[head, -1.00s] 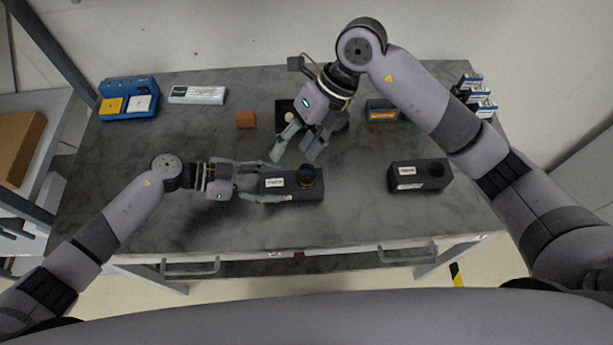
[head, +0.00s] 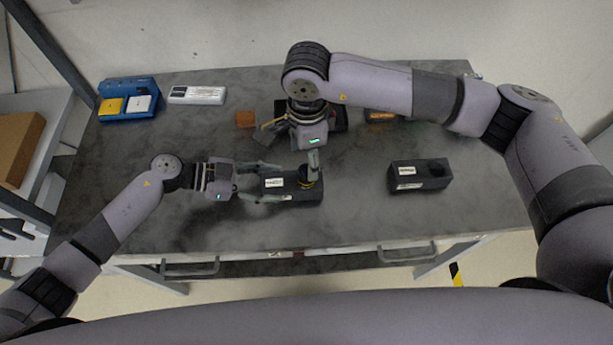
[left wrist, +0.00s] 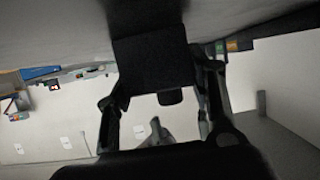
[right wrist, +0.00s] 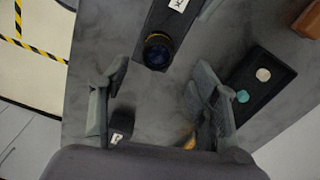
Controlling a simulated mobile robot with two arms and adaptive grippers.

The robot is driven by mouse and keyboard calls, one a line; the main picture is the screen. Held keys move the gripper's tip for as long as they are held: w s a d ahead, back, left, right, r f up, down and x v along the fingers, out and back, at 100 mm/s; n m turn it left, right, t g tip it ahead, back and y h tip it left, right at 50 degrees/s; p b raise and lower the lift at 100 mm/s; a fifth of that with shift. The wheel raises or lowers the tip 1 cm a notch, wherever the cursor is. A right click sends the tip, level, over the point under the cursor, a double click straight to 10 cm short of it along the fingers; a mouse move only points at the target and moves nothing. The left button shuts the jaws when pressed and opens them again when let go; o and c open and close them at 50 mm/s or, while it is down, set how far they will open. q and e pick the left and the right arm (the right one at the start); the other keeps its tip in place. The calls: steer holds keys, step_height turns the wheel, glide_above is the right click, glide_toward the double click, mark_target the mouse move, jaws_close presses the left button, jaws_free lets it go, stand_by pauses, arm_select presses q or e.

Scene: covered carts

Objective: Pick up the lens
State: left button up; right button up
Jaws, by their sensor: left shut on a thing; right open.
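The lens (head: 307,180), dark with a yellowish ring, sits at the right end of a dark labelled block (head: 287,193) on the table. My left gripper (head: 268,182) is shut on this block from the left; the block also shows between its fingers in the left wrist view (left wrist: 152,62). My right gripper (head: 293,150) is open, and in the head view one finger overlaps the lens's far edge. In the right wrist view the lens (right wrist: 158,50) lies beyond the open fingers (right wrist: 158,98), not between them. Contact cannot be told.
A second dark block with a round hole (head: 418,175) stands to the right. Behind are an orange block (head: 245,119), a blue holder (head: 128,98) and a white box (head: 197,95). A dark tray with round discs (right wrist: 272,86) lies near my right gripper. The front table is clear.

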mark_target(306, 170)
steer(key=f, duration=0.6)
steer(key=shift+s+f, duration=0.2)
steer(key=shift+a, duration=0.1)
jaws_close()
stand_by(0.5)
